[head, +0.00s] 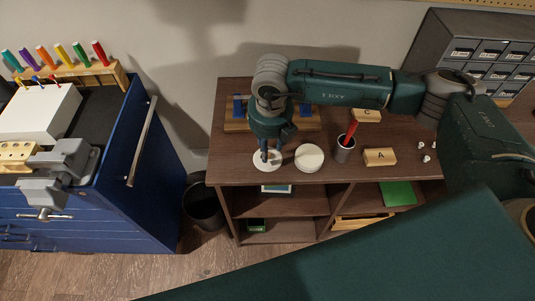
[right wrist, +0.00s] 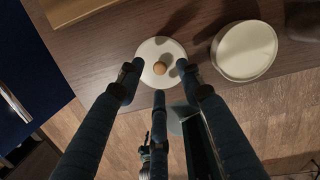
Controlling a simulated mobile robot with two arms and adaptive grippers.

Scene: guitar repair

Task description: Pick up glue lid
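The glue lid is a round white disc with a small wooden knob. It lies flat near the shelf top's front edge; in the head view the glue lid (head: 262,165) is below my right gripper (head: 267,153). In the right wrist view the lid (right wrist: 150,52) has its knob (right wrist: 160,68) between the spread fingers of my right gripper (right wrist: 160,80). The fingers are open and point down at the lid. I cannot tell whether they touch it. My left gripper is not in view.
A round white container (head: 309,158) stands just right of the lid. Further right are a dark cup (head: 343,154) with a red tool and a wooden block marked A (head: 380,156). A blue-and-wood holder (head: 236,125) is behind my gripper. A dark bin (head: 203,208) stands left of the shelf.

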